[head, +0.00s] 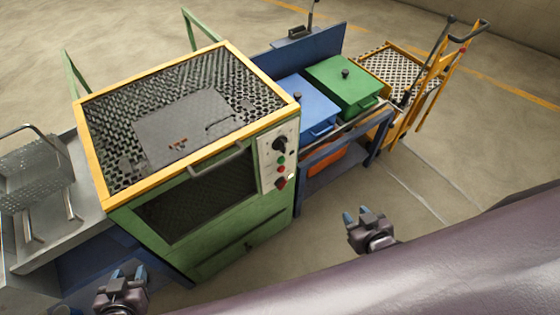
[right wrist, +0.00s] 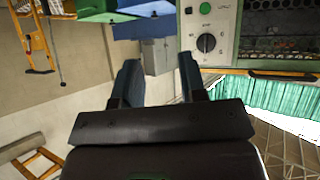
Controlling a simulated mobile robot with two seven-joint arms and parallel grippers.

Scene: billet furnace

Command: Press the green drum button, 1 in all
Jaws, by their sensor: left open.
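The green button (head: 281,169) is a small round button on the pale control panel (head: 268,165) at the right end of the green furnace's front. A dark knob (head: 279,144) is above it and a red control (head: 281,183) below it. In the right wrist view the green button (right wrist: 205,8) is at the top edge, beside the knob (right wrist: 206,43). My right gripper (head: 359,217) is open and empty, apart from the panel, to its right and lower in the head view. My left gripper (head: 128,273) is open and empty near the bottom left.
The green furnace (head: 235,240) has a yellow-edged mesh top. A blue bench with a blue box (head: 300,103) and a green box (head: 345,85) stands to its right. A yellow trolley (head: 430,80) is beyond. Floor in front of the bench is clear.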

